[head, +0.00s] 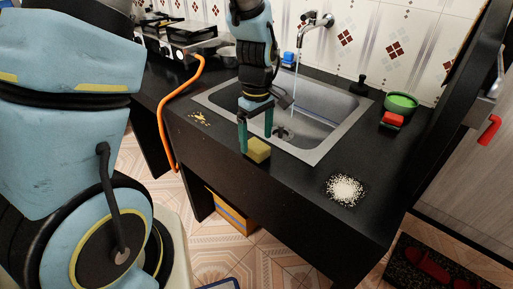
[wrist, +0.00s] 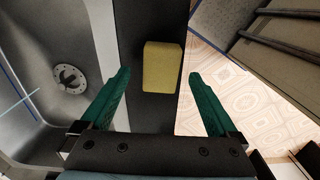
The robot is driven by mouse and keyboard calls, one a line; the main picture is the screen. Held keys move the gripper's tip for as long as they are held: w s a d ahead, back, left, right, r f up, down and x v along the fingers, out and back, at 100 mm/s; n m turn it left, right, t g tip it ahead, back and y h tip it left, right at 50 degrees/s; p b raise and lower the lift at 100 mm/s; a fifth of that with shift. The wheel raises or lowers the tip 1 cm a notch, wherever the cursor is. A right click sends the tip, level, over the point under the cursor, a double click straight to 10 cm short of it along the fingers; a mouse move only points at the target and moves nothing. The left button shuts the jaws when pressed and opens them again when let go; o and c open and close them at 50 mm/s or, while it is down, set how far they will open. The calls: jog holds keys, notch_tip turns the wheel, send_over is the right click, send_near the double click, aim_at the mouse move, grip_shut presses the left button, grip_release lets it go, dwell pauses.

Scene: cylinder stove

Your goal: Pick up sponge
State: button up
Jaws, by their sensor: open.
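The yellow sponge (head: 257,150) lies on the black counter's front strip, between the sink and the counter's front edge. My gripper (head: 256,142) points down at the sponge in the head view, with green fingers apart. Whether a finger touches the sponge cannot be told.
The sink (head: 300,113) has water running from the faucet (head: 318,20). White grains (head: 345,189) lie on the counter at right, and yellow crumbs (head: 200,118) at left. A green bowl (head: 401,102) and a red-topped sponge (head: 392,120) stand at back right. An orange hose (head: 163,118) hangs at left.

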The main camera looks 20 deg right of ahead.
aim_at(256, 145)
jog(key=shift+f, duration=1.55)
jog(key=c, duration=1.4)
notch_tip(256, 145, up, 10)
jog(key=shift+s+b, duration=0.1)
jog(key=shift+b, duration=0.35)
